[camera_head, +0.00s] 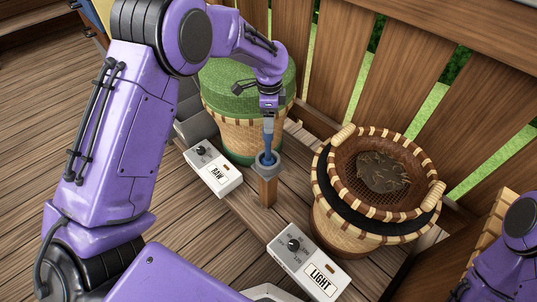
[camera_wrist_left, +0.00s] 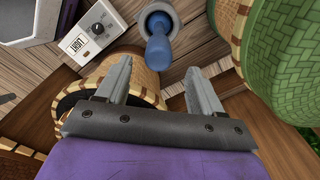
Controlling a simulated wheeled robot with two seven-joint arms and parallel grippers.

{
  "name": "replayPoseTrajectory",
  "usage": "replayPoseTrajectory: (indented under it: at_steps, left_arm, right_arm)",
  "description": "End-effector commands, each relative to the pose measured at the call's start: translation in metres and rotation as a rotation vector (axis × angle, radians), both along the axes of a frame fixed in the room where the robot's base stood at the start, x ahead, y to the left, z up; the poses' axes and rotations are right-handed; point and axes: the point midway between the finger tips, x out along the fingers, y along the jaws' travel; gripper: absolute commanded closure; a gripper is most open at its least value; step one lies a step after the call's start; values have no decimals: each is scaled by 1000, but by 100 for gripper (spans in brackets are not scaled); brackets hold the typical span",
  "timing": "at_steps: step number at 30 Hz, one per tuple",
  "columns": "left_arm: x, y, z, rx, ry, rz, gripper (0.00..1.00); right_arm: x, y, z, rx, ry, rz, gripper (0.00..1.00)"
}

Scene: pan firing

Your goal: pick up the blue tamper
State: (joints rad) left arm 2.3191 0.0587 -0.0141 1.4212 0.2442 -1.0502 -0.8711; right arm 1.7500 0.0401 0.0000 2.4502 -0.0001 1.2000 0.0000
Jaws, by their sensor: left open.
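The blue tamper (camera_head: 268,142) stands upright in a grey ring holder (camera_head: 267,168) on a short wooden post. My left gripper (camera_head: 269,112) is just above the tamper's top in the head view. In the left wrist view the blue tamper (camera_wrist_left: 158,48) lies beyond the open fingertips (camera_wrist_left: 157,72), roughly centred between them, with nothing held. Whether a finger touches the tamper cannot be told. My right arm (camera_head: 510,255) shows at the lower right, but its fingers are out of view.
A green-lidded basket (camera_head: 245,90) stands close behind the tamper. A wicker basket with a mesh tray (camera_head: 350,170) stands to its right. White switch boxes labelled RAW (camera_head: 212,166) and LIGHT (camera_head: 306,262) lie nearby. A slatted wooden fence (camera_head: 395,70) runs along the back.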

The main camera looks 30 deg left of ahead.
Motion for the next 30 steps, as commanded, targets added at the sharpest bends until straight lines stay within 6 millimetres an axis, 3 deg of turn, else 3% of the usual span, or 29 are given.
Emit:
replayPoseTrajectory:
  at_steps: [5,12,19,20,24,26,30]
  left_arm:
    - [-1,0,-18,1,0,-1,33]
    - [-6,4,-60,1,3,2,33]
    - [-6,5,-63,0,-1,4,33]
    - [-6,5,-63,0,-1,4,36]
    - [-6,5,-63,0,-1,4,82]
    - [-6,5,-63,0,-1,4,100]
    - [-6,5,-63,0,-2,4,100]
  right_arm:
    - [0,0,-5,0,0,0,57]
    - [0,0,-16,0,0,0,57]
    - [0,0,-16,0,0,0,57]
    - [0,0,-16,0,0,0,57]
    - [0,0,-16,0,0,0,57]
    - [0,0,-16,0,0,0,57]
    - [0,0,-16,0,0,0,57]
